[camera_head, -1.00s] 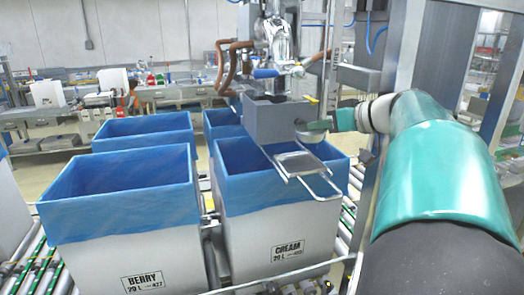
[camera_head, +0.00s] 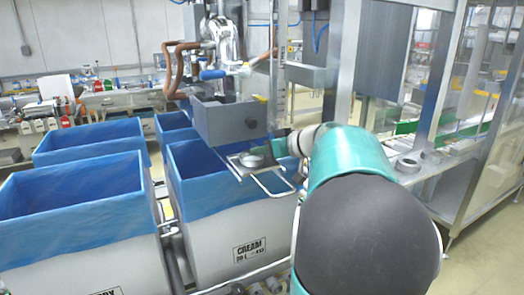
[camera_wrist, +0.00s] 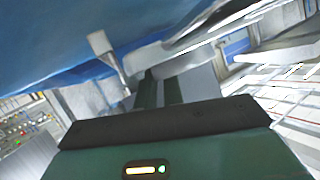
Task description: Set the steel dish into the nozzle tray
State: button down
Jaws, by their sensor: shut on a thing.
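The steel dish (camera_head: 252,160) is a small round metal dish. In the head view it is at or just above the nozzle tray (camera_head: 240,172), a flat metal plate with a wire loop below the grey box; whether it touches the plate cannot be told. My gripper (camera_head: 279,147) reaches in from the right and is shut on the dish's near side, its fingertips partly hidden by my arm. In the wrist view my gripper's dark fingers (camera_wrist: 160,90) point ahead under a blue liner; pale metal shapes lie beyond them, and the dish's outline is unclear.
Blue-lined bins, including the CREAM bin (camera_head: 232,215), stand below and to the left. A steel post (camera_head: 345,65) and a bench with metal rings (camera_head: 408,165) are to the right.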

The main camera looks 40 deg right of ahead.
jog(key=c, duration=1.5)
grip_release()
jog(key=shift+f, duration=0.1)
jog(key=shift+s+d+r, duration=0.1)
jog(key=shift+s+r, duration=0.1)
jog(key=shift+r, duration=0.05)
jog(key=v, duration=1.1)
jog(key=shift+s+r, duration=0.2)
jog(key=shift+s, duration=0.05)
